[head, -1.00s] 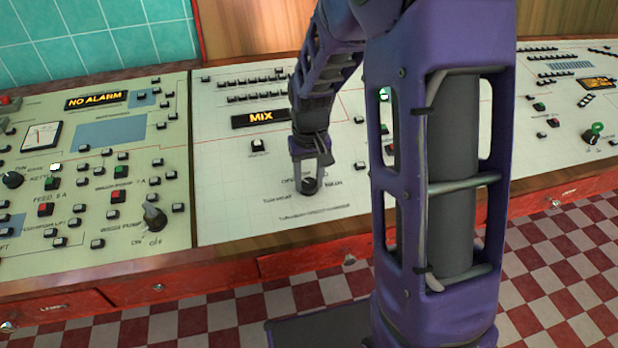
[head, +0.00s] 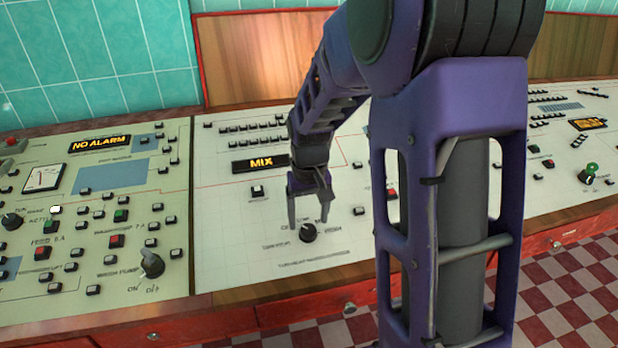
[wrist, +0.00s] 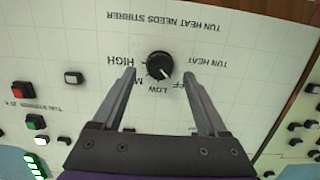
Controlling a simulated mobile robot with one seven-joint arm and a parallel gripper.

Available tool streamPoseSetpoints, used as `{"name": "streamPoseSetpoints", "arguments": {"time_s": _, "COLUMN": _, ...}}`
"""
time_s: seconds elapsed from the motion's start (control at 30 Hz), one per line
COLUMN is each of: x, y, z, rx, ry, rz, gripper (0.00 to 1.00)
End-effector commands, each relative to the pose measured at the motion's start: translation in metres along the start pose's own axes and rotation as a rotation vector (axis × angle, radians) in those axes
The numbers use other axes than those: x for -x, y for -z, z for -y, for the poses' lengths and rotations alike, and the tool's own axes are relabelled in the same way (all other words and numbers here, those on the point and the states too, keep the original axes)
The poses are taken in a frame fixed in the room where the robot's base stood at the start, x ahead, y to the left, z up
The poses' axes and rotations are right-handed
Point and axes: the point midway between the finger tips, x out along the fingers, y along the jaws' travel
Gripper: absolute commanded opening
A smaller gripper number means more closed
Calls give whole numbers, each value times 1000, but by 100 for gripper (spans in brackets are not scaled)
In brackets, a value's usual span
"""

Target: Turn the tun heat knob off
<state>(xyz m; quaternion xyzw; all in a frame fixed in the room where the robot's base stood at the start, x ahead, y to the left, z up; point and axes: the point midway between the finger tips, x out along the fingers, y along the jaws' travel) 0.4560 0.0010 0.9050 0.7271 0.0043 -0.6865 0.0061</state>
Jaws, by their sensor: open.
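The tun heat knob (head: 307,232) is a round black knob on the pale middle panel, below the lit MIX display. It also shows in the wrist view (wrist: 160,65), where the labels appear upside down. Its white pointer mark points to the lower right there, toward the OFF label, which one finger partly covers. HIGH and LOW are readable; the label between them is partly hidden. My gripper (head: 307,221) is open, with its fingers spread on either side of the knob. In the wrist view, my fingertips (wrist: 161,71) show clear gaps to it.
The left panel (head: 70,230) carries several buttons, a gauge, a NO ALARM display (head: 100,142) and a pump knob (head: 152,264). The panel around the tun heat knob is mostly bare.

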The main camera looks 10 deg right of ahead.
Motion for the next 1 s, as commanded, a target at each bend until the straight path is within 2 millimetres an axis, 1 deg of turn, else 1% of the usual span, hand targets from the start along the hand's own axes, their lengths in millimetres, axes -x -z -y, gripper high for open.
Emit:
{"name": "streamPoseSetpoints", "arguments": {"time_s": 0.03, "x": 16, "y": 2, "z": 0, "rx": 0, "ry": 0, "rz": -6, "gripper": 76}}
{"name": "streamPoseSetpoints", "arguments": {"time_s": 0.2, "x": 59, "y": 1, "z": 0, "rx": 0, "ry": 0, "rz": -7, "gripper": 76}}
{"name": "streamPoseSetpoints", "arguments": {"time_s": 0.4, "x": 105, "y": 1, "z": 0, "rx": 1, "ry": 0, "rz": -5, "gripper": 76}}
{"name": "streamPoseSetpoints", "arguments": {"time_s": 0.5, "x": 122, "y": 1, "z": 0, "rx": 1, "ry": 0, "rz": -5, "gripper": 76}}
{"name": "streamPoseSetpoints", "arguments": {"time_s": 0.6, "x": 134, "y": 1, "z": 0, "rx": 1, "ry": 0, "rz": -3, "gripper": 76}}
{"name": "streamPoseSetpoints", "arguments": {"time_s": 0.7, "x": 141, "y": 0, "z": 0, "rx": 1, "ry": 0, "rz": -2, "gripper": 76}}
{"name": "streamPoseSetpoints", "arguments": {"time_s": 1.0, "x": 144, "y": 0, "z": 0, "rx": 1, "ry": 0, "rz": -1, "gripper": 76}}
